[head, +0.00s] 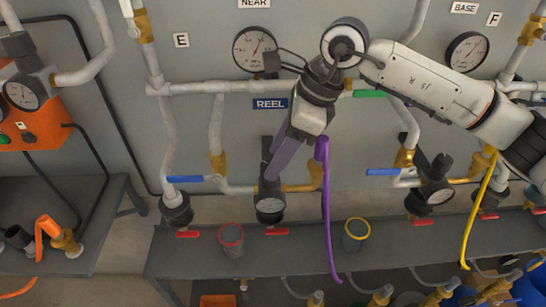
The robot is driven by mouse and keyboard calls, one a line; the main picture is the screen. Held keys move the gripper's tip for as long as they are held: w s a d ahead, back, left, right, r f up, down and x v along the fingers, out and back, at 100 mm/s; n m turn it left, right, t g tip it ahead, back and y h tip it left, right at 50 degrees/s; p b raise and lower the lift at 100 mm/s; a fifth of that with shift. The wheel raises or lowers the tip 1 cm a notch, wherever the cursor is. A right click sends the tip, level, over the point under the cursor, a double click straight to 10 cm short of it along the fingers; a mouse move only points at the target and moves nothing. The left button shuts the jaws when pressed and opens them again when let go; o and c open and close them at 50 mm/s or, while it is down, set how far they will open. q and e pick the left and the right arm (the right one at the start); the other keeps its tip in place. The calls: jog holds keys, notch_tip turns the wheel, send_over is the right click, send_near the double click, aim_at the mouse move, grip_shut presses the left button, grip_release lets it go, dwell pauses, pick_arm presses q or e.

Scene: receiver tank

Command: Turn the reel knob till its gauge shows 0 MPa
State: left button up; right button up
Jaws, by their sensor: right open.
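The blue REEL sign (270,103) is on the grey wall panel. Below it stands the reel regulator with its dark upright knob (266,147) and a small round gauge (270,205) on its front. The gauge's needle is too small to read. My right gripper (276,172) reaches down from the upper right, its fingers open at the regulator. The fingers overlap the right side of the knob and hide part of it. I cannot tell whether they are around the knob or touching it. My left gripper is not in view.
A purple hose (328,210) hangs just right of the gripper. Pipes with blue levers (185,179) run on both sides. A similar regulator (434,188) stands to the right. A red-rimmed cup (231,241) and a yellow-rimmed cup (355,235) are at the bench's front.

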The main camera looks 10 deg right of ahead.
aim_at(264, 164)
jog(key=shift+x, duration=1.2)
jog(key=c, duration=1.1)
jog(key=shift+o, duration=0.2)
jog(key=shift+w, duration=0.1)
jog(key=shift+f+n+g+b, duration=0.1)
jog(key=shift+n+g+b, duration=0.2)
jog(key=shift+n+b, duration=0.35)
jog(key=n+g+b, duration=0.1)
jog(key=n, duration=0.2)
jog(key=shift+w, duration=0.15)
jog(key=n+g+b, duration=0.1)
jog(key=n, duration=0.1)
jog(key=shift+n, duration=0.35)
jog(key=shift+w+n+g, duration=0.1)
jog(key=shift+n+g, duration=0.3)
jog(key=shift+n, duration=0.6)
